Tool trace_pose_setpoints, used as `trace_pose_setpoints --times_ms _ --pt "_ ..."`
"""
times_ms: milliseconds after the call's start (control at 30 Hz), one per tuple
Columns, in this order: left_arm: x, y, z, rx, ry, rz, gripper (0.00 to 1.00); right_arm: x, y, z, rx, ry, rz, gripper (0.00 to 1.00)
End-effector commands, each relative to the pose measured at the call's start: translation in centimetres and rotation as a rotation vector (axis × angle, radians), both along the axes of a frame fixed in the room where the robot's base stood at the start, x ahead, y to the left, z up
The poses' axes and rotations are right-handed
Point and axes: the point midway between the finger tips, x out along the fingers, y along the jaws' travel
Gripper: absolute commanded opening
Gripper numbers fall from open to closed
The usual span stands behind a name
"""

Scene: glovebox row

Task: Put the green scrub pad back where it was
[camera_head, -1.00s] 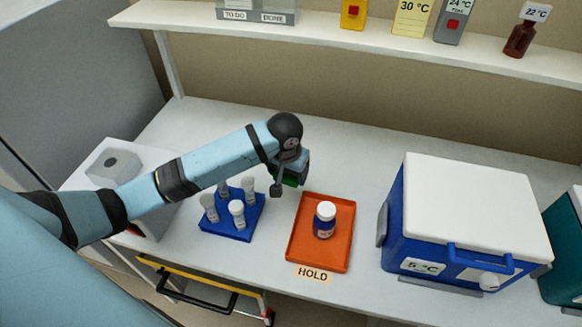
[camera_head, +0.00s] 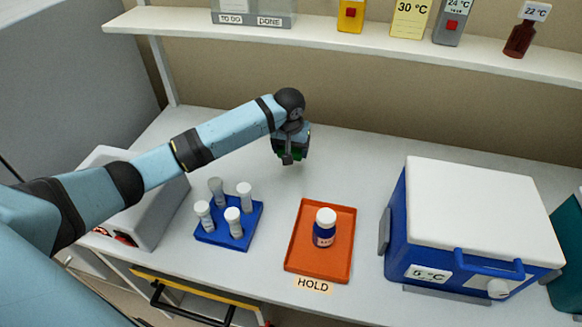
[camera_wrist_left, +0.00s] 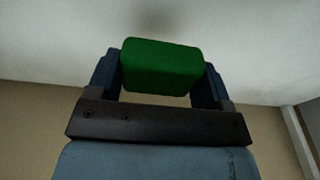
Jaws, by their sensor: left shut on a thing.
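The green scrub pad (camera_wrist_left: 160,68) is a green block held between the two fingers of my left gripper (camera_wrist_left: 160,80) in the left wrist view. In the head view my left gripper (camera_head: 290,152) is above the back part of the white bench, behind the blue rack and the orange tray. Only a small green edge of the pad shows there, under the gripper. I cannot tell how high the pad is above the bench. My right gripper is not in view.
A blue rack (camera_head: 243,211) with several white-capped tubes stands front left. An orange tray (camera_head: 303,258) marked HOLD bears a blue bottle with a white cap (camera_head: 325,228). A blue cooler with a white lid (camera_head: 480,210) stands right. A shelf (camera_head: 400,48) runs above; the bench's back middle is clear.

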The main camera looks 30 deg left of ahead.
Motion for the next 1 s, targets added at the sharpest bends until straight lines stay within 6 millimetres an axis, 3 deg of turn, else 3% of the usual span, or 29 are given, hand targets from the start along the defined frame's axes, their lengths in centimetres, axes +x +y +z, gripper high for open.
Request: trace_pose_setpoints --times_ms 100,367,600,967,1000 --pt "0.0 0.0 -2.3 -0.001 0.002 0.001 0.55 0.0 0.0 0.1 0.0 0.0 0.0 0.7" --pt "0.0 0.0 -4.4 0.0 0.0 0.001 0.55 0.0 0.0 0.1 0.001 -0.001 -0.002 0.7" --pt "0.0 0.0 -7.7 0.0 0.0 0.001 0.55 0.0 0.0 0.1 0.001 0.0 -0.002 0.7" --pt "0.0 0.0 -8.1 -0.001 0.0 0.0 0.55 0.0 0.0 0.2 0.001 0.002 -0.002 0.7" --pt "0.0 0.0 -8.2 -0.001 0.0 0.0 0.76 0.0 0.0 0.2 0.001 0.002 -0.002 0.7"
